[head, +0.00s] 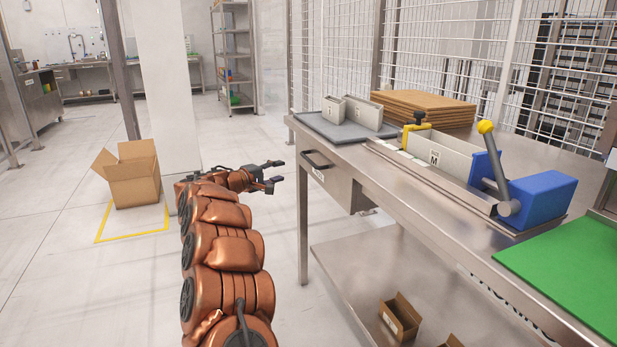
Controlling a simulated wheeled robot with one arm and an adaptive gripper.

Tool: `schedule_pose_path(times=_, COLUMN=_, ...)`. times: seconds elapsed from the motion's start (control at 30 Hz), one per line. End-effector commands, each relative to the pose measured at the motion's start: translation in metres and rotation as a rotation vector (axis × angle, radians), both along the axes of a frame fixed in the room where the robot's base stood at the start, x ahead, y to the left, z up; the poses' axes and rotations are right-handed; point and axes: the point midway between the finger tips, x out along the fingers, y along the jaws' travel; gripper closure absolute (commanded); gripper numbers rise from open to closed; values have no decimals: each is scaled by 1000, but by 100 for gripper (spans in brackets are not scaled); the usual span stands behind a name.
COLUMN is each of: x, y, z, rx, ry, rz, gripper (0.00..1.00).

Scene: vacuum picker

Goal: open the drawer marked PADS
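A steel drawer (338,183) hangs under the near left end of the steel table and looks shut. Its dark bar handle (317,160) faces left. A small white label (318,175) is on the drawer front below the handle, too small to read, so I cannot tell if it says PADS. My gripper (276,173) is open and empty. It is left of the drawer, apart from the handle, with its fingers pointing right towards the drawer front.
The table (385,195) bears a grey tray (345,131) with small boxes, stacked brown boards (420,105), a blue clamp device (540,197) and a green mat (570,270). A lower shelf (355,270) holds small cartons. An open cardboard box (135,185) stands left. Floor between is clear.

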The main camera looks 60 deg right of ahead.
Motion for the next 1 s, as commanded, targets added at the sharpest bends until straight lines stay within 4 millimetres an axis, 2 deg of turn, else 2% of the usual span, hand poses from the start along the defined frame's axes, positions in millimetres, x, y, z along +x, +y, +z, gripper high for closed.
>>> schedule_pose_path(times=0.03, x=-4, y=-14, z=-16, rx=-53, ry=19, rz=-18, gripper=61)
schedule_pose_path(times=0.2, x=-13, y=-41, z=-16, rx=-200, ry=69, rz=-51, gripper=61)
schedule_pose_path(times=0.4, x=-18, y=-53, z=-10, rx=-279, ry=98, rz=-67, gripper=61)
schedule_pose_path(times=0.67, x=-22, y=-68, z=-7, rx=-286, ry=101, rz=-70, gripper=61)
schedule_pose_path(times=1.0, x=-30, y=-107, z=1, rx=-287, ry=101, rz=-69, gripper=61)
